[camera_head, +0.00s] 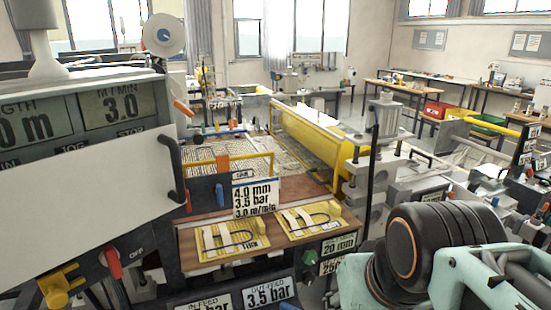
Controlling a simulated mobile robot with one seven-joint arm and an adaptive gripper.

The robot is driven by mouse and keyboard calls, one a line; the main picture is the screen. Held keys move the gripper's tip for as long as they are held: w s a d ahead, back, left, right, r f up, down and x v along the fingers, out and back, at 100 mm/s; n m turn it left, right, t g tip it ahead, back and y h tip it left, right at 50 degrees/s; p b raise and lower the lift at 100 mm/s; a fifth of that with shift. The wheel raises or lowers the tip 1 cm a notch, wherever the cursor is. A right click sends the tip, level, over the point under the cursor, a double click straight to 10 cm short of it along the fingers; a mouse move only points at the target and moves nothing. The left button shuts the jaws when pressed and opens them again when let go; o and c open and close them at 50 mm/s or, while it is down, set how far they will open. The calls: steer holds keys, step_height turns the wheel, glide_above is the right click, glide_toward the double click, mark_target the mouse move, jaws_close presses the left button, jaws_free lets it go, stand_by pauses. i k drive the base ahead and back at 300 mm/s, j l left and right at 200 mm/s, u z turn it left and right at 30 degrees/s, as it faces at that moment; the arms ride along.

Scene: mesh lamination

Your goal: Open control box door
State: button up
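The control box (122,83) stands at the left, close to the camera. Its upper face shows large readouts, one reading 3.0. A plain light-grey door panel (80,208) covers the part below the readouts and hides some of the lettering there. A dark bar handle (171,168) stands out at the panel's right edge. I cannot tell whether the door is fully closed or slightly ajar. My arm shows at the lower right, well apart from the handle. My gripper is not in view.
Red-handled and yellow valves (113,262) sit below the door. A yellow roller guard (318,140) lies behind. A grey post rises before my arm.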

mark_target(55, 209)
steer(key=u, duration=1.5)
